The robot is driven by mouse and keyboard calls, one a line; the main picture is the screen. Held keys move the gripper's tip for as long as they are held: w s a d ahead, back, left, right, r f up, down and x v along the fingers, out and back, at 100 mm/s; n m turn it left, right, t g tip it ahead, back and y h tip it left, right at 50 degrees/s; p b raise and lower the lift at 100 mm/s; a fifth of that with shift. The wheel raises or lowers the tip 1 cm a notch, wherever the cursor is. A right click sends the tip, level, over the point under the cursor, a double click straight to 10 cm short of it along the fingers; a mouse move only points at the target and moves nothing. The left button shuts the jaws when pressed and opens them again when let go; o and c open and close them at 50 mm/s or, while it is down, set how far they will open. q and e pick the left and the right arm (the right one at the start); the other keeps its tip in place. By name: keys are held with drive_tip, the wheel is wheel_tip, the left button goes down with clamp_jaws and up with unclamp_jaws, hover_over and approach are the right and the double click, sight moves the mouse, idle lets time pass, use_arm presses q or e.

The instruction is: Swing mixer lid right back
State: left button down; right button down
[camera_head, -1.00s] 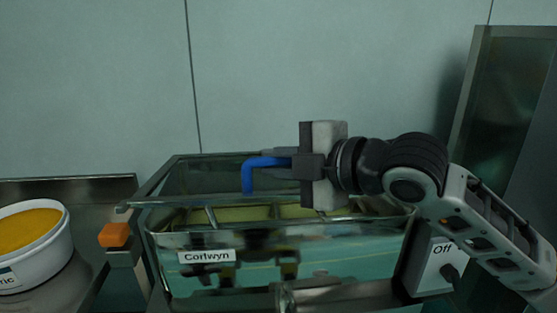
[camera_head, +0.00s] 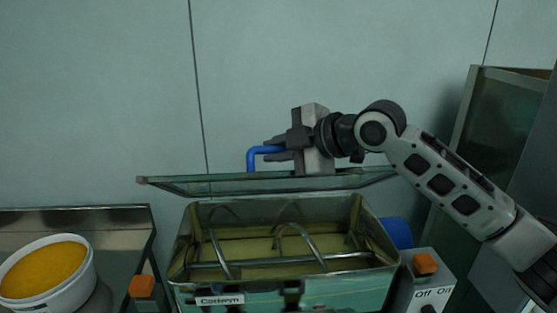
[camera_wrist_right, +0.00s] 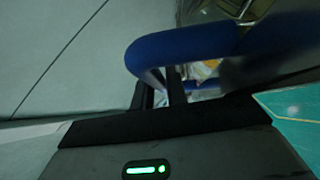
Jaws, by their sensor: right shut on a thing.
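The mixer (camera_head: 330,293) stands in the middle of the head view, a teal and metal trough labelled Corlwyn. Its lid (camera_head: 225,186) is raised above and behind the open trough and is seen nearly edge-on. A blue handle (camera_head: 251,160) is fixed to the lid. My right gripper (camera_head: 278,150) is shut on the blue handle, which also shows large in the right wrist view (camera_wrist_right: 185,47). Curved metal mixing bars (camera_head: 290,240) show inside the trough. My left gripper is not in view.
A white tub of orange-yellow material (camera_head: 45,272) stands at the left by a metal table (camera_head: 120,225). An orange block (camera_head: 142,286) is left of the mixer. An Off/On switch box (camera_head: 432,290) and a metal cabinet (camera_head: 497,125) are on the right. The wall is behind.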

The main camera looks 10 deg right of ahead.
drive_tip(key=shift+w+r+g, duration=0.4)
drive_tip(key=shift+w+r, duration=0.2)
drive_tip(key=shift+w, duration=0.25)
